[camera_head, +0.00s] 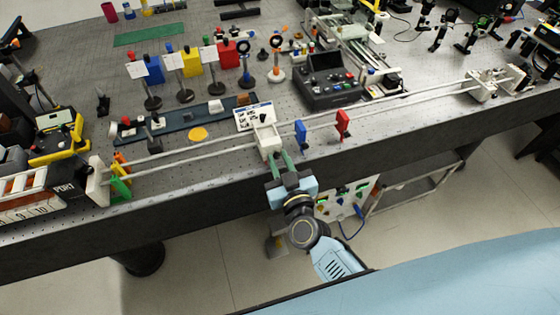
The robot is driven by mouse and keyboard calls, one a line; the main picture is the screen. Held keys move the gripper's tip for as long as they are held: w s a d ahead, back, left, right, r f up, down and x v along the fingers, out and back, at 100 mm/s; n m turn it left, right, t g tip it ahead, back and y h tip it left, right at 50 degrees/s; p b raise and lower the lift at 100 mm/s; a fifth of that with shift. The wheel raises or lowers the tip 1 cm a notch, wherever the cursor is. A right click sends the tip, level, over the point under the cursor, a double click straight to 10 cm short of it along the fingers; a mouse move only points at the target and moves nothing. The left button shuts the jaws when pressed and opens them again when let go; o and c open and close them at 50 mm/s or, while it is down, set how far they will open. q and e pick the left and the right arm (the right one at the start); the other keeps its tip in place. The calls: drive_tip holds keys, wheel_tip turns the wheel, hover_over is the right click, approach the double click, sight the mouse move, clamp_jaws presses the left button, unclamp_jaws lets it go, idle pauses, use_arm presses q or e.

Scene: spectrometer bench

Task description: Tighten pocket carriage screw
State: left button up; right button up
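A white carriage (267,136) with a printed card (254,116) behind it sits on two long parallel rails (190,155) along the table's front edge. I take it to be the pocket carriage. My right gripper (278,157) reaches up from the front edge, its two greenish fingers at the near face of the carriage. The screw cannot be made out; the fingertips and carriage cover that spot. I cannot tell whether the fingers are closed on anything. My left gripper is not in view.
A blue clip (300,135) and a red clip (342,125) stand on the rails to the right. A black control box (327,82) stands behind. A white end block (97,181) with green and orange parts is at the rails' left end.

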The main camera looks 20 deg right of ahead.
clamp_jaws()
drive_tip(key=shift+m, duration=0.4)
drive_tip(key=m, duration=0.3)
drive_tip(key=shift+m+p, duration=0.3)
drive_tip(key=shift+m, duration=0.1)
drive_tip(key=m, duration=0.5)
drive_tip(key=shift+m, duration=0.3)
drive_tip(key=m+b, duration=0.1)
drive_tip(key=m, duration=0.5)
drive_tip(key=shift+f, duration=0.15)
drive_tip(key=m+b, duration=0.1)
drive_tip(key=m, duration=0.4)
drive_tip(key=shift+m, duration=0.4)
